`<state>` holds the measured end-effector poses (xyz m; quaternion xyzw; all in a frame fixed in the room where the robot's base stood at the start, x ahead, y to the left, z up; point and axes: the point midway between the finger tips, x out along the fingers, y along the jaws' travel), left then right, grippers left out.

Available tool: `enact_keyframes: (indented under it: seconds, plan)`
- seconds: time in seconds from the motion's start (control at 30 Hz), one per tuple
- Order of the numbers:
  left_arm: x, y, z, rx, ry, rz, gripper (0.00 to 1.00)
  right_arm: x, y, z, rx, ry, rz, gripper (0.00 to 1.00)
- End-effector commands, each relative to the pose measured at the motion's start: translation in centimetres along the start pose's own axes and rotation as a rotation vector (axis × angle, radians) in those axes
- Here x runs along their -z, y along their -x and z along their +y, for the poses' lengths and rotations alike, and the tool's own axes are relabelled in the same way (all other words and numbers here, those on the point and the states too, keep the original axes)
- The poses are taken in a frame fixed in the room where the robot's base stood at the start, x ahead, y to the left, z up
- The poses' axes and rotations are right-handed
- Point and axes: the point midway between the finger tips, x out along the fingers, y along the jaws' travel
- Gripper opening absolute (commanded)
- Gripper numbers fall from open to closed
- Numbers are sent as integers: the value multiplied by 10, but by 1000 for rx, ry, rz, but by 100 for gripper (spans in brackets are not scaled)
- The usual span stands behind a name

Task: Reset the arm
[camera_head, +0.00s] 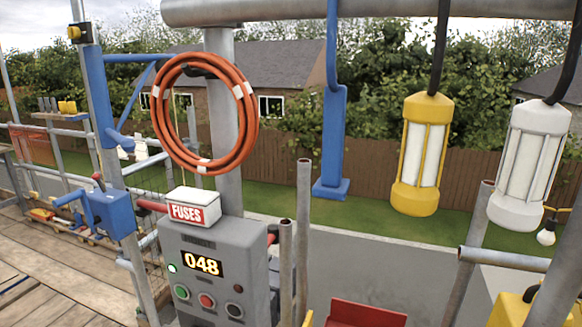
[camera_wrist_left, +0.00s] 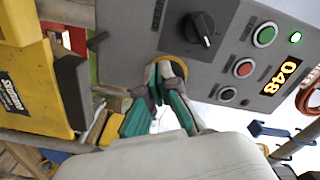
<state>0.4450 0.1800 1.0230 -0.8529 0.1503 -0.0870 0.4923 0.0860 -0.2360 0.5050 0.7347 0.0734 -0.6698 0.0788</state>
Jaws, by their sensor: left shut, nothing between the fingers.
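My left gripper (camera_wrist_left: 163,75) shows in the left wrist view with its teal-and-grey fingers shut and nothing between the tips. It is in front of the lower part of the grey control box (camera_wrist_left: 145,15). Its tips overlap a yellow round piece on the box; I cannot tell whether they touch it. A black rotary knob (camera_wrist_left: 202,30) is just beyond the tips. The same control box (camera_head: 210,242) stands in the lower middle of the head view, its display (camera_head: 202,265) reading 048. Neither gripper shows in the head view, and my right gripper is in no view.
A white fuses box (camera_head: 192,207) sits on top of the control box. An orange hose coil (camera_head: 161,125) hangs above. A yellow lamp (camera_head: 420,160) and a white lamp (camera_head: 530,165) hang at right. A blue lever box (camera_head: 108,212) is at left. Metal poles (camera_head: 303,235) stand close by.

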Motion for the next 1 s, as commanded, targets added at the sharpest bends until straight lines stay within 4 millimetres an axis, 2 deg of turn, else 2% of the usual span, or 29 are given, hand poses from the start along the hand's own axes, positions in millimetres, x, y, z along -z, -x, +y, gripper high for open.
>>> enact_keyframes:
  seconds: [0.27,0.43,0.53,0.67,0.8,1.0]
  plan:
    - [-3,0,2,-13,27,-31,0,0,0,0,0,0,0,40]
    - [-22,11,18,-106,215,-243,0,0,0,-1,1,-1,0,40]
    - [-35,31,36,-189,395,-443,0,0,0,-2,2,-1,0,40]
    - [-42,66,59,-286,597,-681,0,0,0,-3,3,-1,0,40]
    - [-39,99,76,-357,741,-865,0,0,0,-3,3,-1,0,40]
    - [-29,140,91,-433,880,-1067,0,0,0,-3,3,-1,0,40]
